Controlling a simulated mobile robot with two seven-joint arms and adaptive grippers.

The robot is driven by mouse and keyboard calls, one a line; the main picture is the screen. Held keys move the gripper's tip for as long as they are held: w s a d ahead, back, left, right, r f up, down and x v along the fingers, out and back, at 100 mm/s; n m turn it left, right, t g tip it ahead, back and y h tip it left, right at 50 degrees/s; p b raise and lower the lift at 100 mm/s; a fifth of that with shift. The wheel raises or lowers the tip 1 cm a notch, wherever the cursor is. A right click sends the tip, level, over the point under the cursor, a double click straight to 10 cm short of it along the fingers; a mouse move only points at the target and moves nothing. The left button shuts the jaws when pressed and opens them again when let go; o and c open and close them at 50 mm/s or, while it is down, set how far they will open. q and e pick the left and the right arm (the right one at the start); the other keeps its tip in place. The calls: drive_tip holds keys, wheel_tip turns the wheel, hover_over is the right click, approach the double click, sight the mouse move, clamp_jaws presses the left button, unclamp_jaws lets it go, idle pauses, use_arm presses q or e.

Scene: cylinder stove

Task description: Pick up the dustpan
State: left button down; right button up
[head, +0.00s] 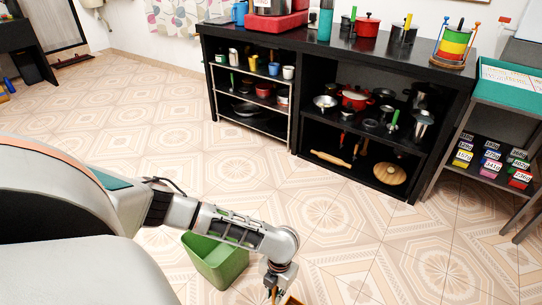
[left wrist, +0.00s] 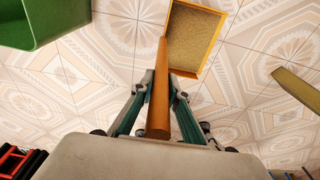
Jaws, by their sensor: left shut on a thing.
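The dustpan (left wrist: 193,42) is an orange-framed pan with a speckled tan inside and a long orange-brown handle (left wrist: 158,105). In the left wrist view the handle runs between the two fingers of my left gripper (left wrist: 162,80), which is shut on it. The pan lies beyond the fingertips. In the head view my left gripper (head: 274,288) points down at the bottom edge. Only a small orange corner of the dustpan (head: 291,300) shows there. I cannot tell whether the pan touches the floor. My right gripper is not in view.
A green bin (head: 216,262) stands on the tiled floor left of the gripper; it also shows in the left wrist view (left wrist: 40,22). A tan block-like object (left wrist: 298,90) lies at the right there. A black shelf (head: 298,100) with cookware stands behind. Floor between is clear.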

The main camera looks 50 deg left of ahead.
use_arm(q)
drive_tip(key=r+p, duration=0.1)
drive_tip(key=r, duration=0.3)
drive_tip(key=r+p, duration=0.2)
drive_tip(key=r, duration=0.3)
drive_tip(key=r+p, duration=0.1)
drive_tip(key=r, duration=0.3)
drive_tip(key=shift+w+r, duration=0.3)
drive_tip(key=shift+s+r+p, duration=0.15)
drive_tip(key=shift+r+p, duration=0.3)
drive_tip(key=shift+r, duration=0.25)
drive_tip(key=shift+s, duration=0.1)
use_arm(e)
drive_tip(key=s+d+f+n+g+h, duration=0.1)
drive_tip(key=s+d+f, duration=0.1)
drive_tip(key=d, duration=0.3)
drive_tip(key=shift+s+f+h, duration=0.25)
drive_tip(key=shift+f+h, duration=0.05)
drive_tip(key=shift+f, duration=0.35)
use_arm(q)
drive_tip(key=c, duration=2.7)
unclamp_jaws()
drive_tip(key=shift+c, duration=0.2)
clamp_jaws()
